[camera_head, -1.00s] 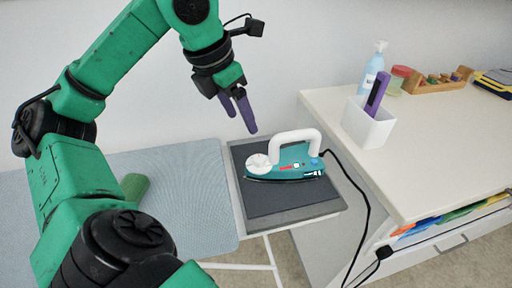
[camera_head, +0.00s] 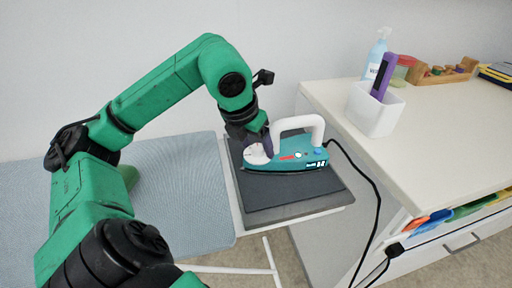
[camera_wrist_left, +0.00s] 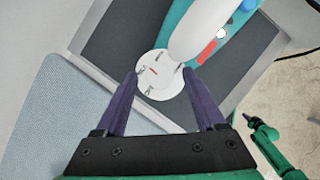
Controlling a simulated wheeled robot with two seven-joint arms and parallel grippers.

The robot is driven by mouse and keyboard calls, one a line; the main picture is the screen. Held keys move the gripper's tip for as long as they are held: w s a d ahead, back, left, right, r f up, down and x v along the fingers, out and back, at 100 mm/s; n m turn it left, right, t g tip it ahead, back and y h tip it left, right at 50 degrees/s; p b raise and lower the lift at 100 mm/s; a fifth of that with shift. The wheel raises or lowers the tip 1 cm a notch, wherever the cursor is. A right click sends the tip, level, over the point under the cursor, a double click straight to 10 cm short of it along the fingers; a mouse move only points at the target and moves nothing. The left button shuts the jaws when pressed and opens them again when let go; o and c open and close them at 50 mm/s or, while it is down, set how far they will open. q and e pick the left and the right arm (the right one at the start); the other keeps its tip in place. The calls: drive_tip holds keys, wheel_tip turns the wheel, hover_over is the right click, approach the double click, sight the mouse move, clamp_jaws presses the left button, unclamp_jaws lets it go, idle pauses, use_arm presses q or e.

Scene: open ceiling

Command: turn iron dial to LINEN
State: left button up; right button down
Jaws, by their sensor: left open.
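The teal iron (camera_head: 305,161) with a white handle stands on the dark rest pad (camera_head: 280,188) at the end of the ironing board. Its round white dial (camera_head: 257,154) is at the left end, and it shows in the left wrist view (camera_wrist_left: 160,76) with a short red mark and small lettering too small to read. My left gripper (camera_head: 262,146) is at the dial from above. In the left wrist view its two purple fingers (camera_wrist_left: 162,84) are open, one on each side of the dial; I cannot tell whether they touch it.
The blue-grey ironing board (camera_head: 185,190) lies to the left. A white counter (camera_head: 440,135) stands at the right with a white holder (camera_head: 375,112), a spray bottle (camera_head: 377,55) and a wooden rack (camera_head: 440,75). The iron's black cord (camera_head: 375,200) hangs between the iron and the counter.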

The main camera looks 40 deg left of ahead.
use_arm(q)
clamp_jaws()
